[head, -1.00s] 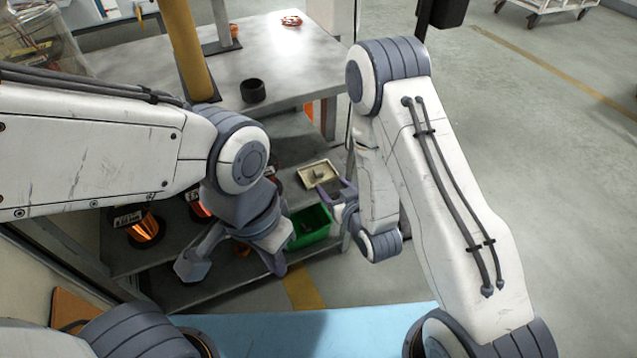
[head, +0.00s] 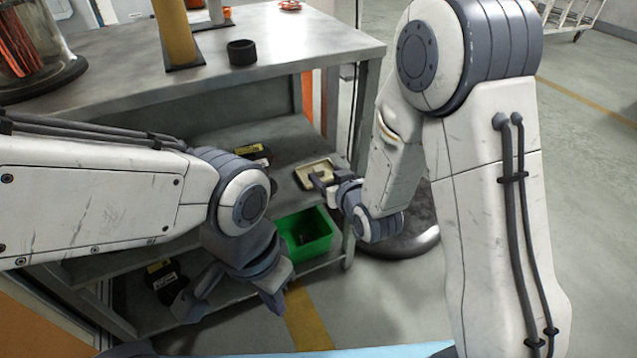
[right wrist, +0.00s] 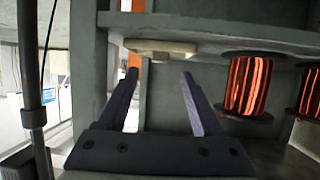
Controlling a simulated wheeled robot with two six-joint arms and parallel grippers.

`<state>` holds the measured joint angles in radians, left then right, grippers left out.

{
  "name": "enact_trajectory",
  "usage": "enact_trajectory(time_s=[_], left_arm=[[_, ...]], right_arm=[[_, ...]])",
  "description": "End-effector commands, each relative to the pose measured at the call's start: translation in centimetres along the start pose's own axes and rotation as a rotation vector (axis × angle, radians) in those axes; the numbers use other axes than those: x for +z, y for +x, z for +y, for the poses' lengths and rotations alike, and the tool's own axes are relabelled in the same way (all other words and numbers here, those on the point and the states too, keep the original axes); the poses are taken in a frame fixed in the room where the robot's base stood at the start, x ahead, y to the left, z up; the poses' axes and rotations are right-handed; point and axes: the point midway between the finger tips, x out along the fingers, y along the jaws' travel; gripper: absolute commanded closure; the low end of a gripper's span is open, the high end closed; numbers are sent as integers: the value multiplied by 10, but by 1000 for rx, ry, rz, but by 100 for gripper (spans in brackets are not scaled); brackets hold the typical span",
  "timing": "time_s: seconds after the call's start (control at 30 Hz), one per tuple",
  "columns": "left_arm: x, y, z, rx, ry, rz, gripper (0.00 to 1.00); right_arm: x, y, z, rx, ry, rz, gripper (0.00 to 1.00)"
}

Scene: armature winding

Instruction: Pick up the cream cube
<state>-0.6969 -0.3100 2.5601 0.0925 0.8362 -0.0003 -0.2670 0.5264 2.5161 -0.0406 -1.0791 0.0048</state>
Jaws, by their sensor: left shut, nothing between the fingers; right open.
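In the head view, a shallow cream tray (head: 311,166) sits on the lower shelf. Something small shows in it, but I cannot clearly make out the cream cube. My right gripper (head: 332,180) is open at the tray's near edge, and its fingers cover part of it. In the right wrist view, the open right gripper (right wrist: 158,78) has its fingers spread, with a pale tray edge (right wrist: 160,47) beyond and above the tips. I see nothing between the fingers. My left gripper (head: 276,304) is shut and empty, hanging low in front of the shelves, left of the right gripper.
A green bin (head: 306,229) stands below the tray. The metal table top (head: 300,50) above holds a dark ring (head: 242,52) and a yellow column (head: 173,30). Copper spools (right wrist: 247,85) show at the right of the wrist view. Open floor lies at the right.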

Motion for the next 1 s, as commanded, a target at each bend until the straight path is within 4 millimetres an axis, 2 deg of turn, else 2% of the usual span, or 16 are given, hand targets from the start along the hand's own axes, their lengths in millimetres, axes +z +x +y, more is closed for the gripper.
enact_trajectory(time_s=[0.03, 0.27, 0.5, 0.67, 0.9, 0.93, 1.0], left_arm=[[0, 10, -1, 0, 0, 0, 100], [1, 18, -1, 0, 0, 0, 100], [2, 44, -3, 0, 0, 0, 100], [3, 49, -4, 0, 0, 0, 100], [2, 48, -3, 0, 0, 0, 100], [2, 48, -3, 0, 0, 0, 100], [2, 48, -3, 0, 0, 0, 100]], right_arm=[[3, 2, 0, 0, 0, 5, 32], [2, 4, 0, 0, 0, 0, 32], [8, 37, 1, 0, 0, 3, 32], [5, 52, 1, 0, 0, 2, 32], [4, 53, 1, 0, 0, -1, 32], [4, 53, 1, 0, 0, -1, 36], [4, 53, 0, 0, 0, -1, 63]])
